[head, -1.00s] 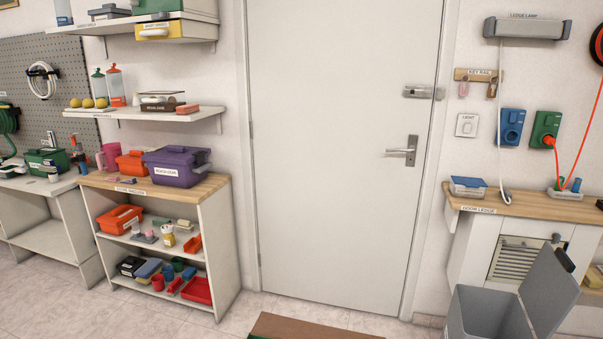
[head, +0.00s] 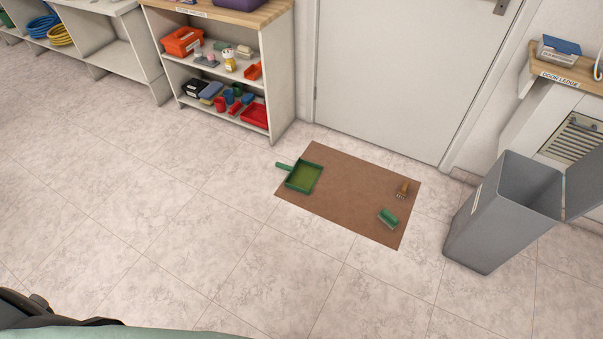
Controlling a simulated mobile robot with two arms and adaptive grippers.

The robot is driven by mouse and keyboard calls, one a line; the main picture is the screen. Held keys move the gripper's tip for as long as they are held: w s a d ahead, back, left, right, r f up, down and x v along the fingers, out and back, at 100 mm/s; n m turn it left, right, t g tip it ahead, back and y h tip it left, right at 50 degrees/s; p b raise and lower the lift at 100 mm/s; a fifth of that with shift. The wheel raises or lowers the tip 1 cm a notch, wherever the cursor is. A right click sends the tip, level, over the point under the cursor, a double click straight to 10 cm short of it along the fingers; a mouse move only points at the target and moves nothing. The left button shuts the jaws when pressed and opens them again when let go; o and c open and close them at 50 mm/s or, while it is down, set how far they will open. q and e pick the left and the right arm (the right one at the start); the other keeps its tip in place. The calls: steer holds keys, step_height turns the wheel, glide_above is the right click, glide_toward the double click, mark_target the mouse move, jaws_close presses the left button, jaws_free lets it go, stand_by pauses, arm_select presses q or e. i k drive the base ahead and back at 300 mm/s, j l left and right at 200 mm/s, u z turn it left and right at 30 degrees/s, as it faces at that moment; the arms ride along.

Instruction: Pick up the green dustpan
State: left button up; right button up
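The green dustpan (head: 304,177) lies on the left end of a brown mat (head: 345,200) on the floor, in front of the door. Its short handle points left and sticks out past the mat's edge. A green brush (head: 388,217) lies on the right part of the mat, apart from the dustpan. Neither of my grippers shows in the head view.
A grey bin (head: 497,215) with its lid open stands right of the mat. A shelf unit (head: 281,85) with boxes and cups stands behind left. The tiled floor (head: 180,220) in front is clear.

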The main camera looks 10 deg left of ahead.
mark_target(303, 178)
steer(key=z, duration=1.3)
steer(key=u, duration=1.7)
steer(key=z, duration=0.55)
steer(key=i+j+z, duration=0.4)
steer(key=j+z, duration=0.25)
steer(key=i+j+z, duration=0.1)
steer(key=j+z, duration=0.2)
steer(key=j, duration=0.15)
steer(key=j+z, duration=0.35)
steer(key=i+j, duration=0.05)
steer(key=j, duration=0.05)
